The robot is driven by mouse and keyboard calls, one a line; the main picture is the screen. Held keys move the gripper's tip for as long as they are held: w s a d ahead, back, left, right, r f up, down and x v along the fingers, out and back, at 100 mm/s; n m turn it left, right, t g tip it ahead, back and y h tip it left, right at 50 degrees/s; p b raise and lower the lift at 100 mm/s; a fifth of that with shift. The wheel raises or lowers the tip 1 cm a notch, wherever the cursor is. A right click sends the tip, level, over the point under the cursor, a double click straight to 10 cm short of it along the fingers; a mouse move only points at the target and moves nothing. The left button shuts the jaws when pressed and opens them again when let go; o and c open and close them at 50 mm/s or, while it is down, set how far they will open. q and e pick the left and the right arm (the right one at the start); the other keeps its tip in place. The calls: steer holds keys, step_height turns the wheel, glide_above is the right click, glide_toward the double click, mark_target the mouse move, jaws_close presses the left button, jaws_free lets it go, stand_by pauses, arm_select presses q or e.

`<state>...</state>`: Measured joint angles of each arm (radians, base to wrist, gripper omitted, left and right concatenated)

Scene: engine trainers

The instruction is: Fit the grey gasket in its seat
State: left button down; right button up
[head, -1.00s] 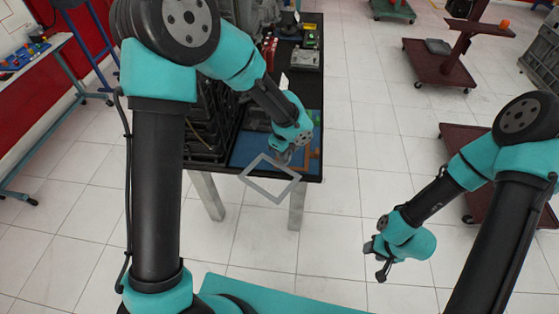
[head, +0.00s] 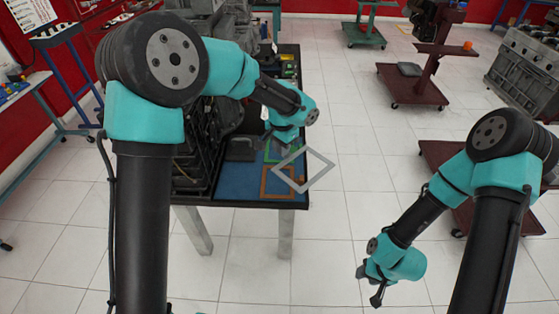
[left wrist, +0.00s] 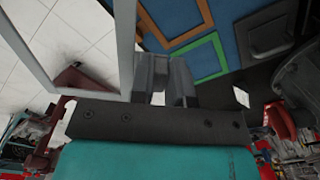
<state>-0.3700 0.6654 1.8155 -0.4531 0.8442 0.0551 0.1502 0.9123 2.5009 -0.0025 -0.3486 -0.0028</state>
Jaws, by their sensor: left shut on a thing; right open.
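The grey gasket (head: 319,180) is a thin square frame. My left gripper (head: 280,148) is shut on one side of it and holds it above the table's front right corner, part of it past the right edge. In the left wrist view two bars of the gasket (left wrist: 125,45) show beside the shut fingers (left wrist: 166,80). An orange frame (head: 264,186) and a green frame (head: 267,154) lie on the blue mat (head: 235,188), partly under the gasket and arm. I cannot tell which spot is the gasket's seat. My right gripper (head: 369,285) is open and empty, over the floor.
A dark engine (head: 195,150) stands on the table's left side. A dark grey square piece (head: 240,148) is on the mat's back left. Small parts lie at the table's back. A red-brown stand (head: 440,65) is behind right.

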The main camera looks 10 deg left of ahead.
arm_select(q)
steer(key=w+a+r+m, duration=0.3)
steer(key=a+r+m, duration=0.3)
steer(key=r, duration=0.5)
steer(key=w+a+r+m, duration=0.3)
steer(key=a+r, duration=0.4)
steer(key=r, duration=0.3)
steer(key=s+a+r+m, duration=0.1)
steer(key=a+r+m, duration=0.1)
steer(key=a+m, duration=0.6)
steer(key=s+a+r+m, duration=0.1)
steer(key=a+r+m, duration=0.2)
steer(key=a+m, duration=0.6)
steer(key=shift+s+m, duration=0.35)
steer(key=shift+m, duration=0.35)
steer(key=shift+f, duration=0.1)
steer(key=shift+f, duration=2.6)
steer(key=shift+f, duration=0.95)
steer(key=c, duration=1)
jaws_free()
steer(key=shift+f, duration=0.1)
